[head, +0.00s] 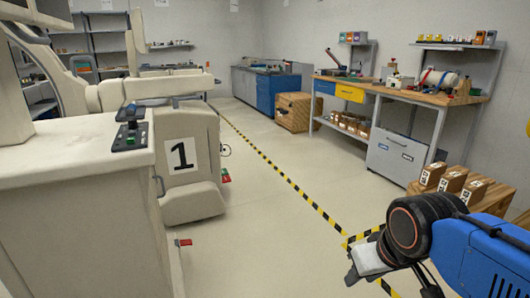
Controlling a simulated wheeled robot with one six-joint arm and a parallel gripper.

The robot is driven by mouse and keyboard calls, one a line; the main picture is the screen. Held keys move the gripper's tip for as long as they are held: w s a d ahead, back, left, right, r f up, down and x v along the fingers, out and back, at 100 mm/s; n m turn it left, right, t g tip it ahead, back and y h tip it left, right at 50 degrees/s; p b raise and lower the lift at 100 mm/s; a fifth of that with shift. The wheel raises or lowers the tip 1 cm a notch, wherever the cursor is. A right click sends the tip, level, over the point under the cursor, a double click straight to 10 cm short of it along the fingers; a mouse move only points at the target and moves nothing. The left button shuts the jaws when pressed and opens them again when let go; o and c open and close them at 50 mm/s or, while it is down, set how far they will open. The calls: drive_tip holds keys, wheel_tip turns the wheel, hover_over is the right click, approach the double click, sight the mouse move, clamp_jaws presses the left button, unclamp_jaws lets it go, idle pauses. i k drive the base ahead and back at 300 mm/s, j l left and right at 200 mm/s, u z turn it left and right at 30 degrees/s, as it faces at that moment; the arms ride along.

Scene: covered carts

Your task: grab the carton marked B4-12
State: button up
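The label writing is too small to read, so I cannot tell which is B4-12. My gripper (362,268) is low at the right of the picture, below and left of the cartons and apart from them. My blue arm and black wrist hide part of it, and its finger opening is not clear.
A beige covered cart (185,170) marked 1 stands left, beside a nearer covered block (70,200). Yellow-black floor tape (290,180) crosses the open floor. A cluttered workbench (410,95) and a wooden crate (298,112) stand farther back.

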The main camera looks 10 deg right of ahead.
sight(453, 182)
drive_tip(key=i+z, duration=0.1)
drive_tip(key=i, duration=0.5)
drive_tip(key=i+j+z, duration=0.1)
drive_tip(key=i, duration=0.45)
drive_tip(key=i+j+z, duration=0.1)
drive_tip(key=i, duration=0.45)
drive_tip(key=i+l+z, duration=0.15)
drive_tip(key=i+z, duration=0.75)
drive_tip(key=i+j+z, duration=0.2)
drive_tip(key=i+z, duration=0.25)
drive_tip(key=i, duration=0.4)
